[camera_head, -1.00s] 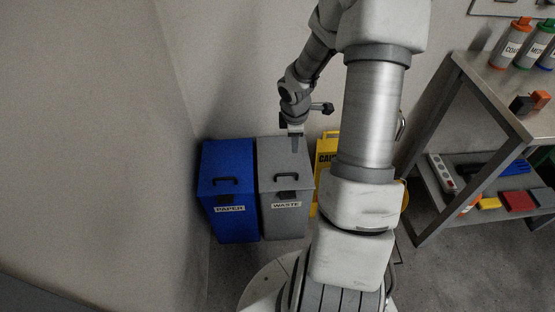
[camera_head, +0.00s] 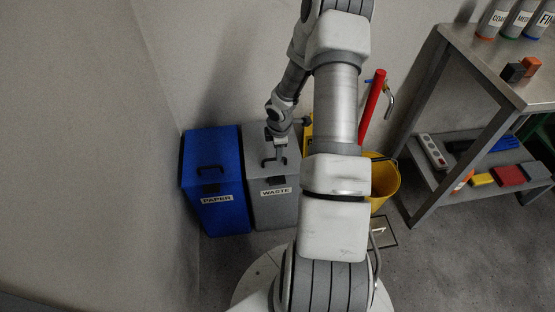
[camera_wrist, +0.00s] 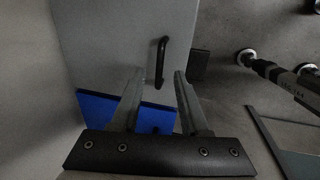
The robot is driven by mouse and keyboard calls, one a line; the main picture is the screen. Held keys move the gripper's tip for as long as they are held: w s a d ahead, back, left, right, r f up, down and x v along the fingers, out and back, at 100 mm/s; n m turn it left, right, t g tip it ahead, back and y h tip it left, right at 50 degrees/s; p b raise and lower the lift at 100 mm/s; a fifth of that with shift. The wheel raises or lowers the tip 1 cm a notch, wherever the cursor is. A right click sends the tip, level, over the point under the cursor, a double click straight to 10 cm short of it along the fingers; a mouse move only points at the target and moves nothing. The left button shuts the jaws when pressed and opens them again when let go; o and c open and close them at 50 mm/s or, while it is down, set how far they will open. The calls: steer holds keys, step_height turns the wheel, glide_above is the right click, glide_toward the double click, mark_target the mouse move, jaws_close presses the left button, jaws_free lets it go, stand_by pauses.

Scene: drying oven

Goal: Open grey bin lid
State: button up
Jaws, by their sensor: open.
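The grey bin (camera_head: 275,211), labelled WASTE, stands on the floor against the wall, and its lid (camera_head: 258,146) looks shut. The lid has a black handle (camera_head: 274,161) near its front edge. My gripper (camera_head: 280,153) is above the lid, close to the handle. In the wrist view my gripper (camera_wrist: 154,88) is open and empty. There the black handle (camera_wrist: 160,62) lies just beyond the fingertips, between them and nearer the right finger. The wrist view also shows the grey lid (camera_wrist: 110,40). I cannot tell how high the fingertips are above it.
A blue bin (camera_head: 215,180) labelled PAPER stands directly left of the grey bin. A yellow bucket (camera_head: 381,180) and a red pole (camera_head: 372,105) are to the right, partly behind my arm. A metal shelf table (camera_head: 470,70) stands further right.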

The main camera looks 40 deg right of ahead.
steer(key=f, duration=0.2)
steer(key=f+b, duration=0.1)
steer(key=f, duration=0.1)
steer(key=shift+w+d+f, duration=0.1)
steer(key=shift+w+d, duration=0.05)
steer(key=shift+w, duration=0.25)
steer(key=shift+c, duration=0.3)
jaws_close()
stand_by(0.8)
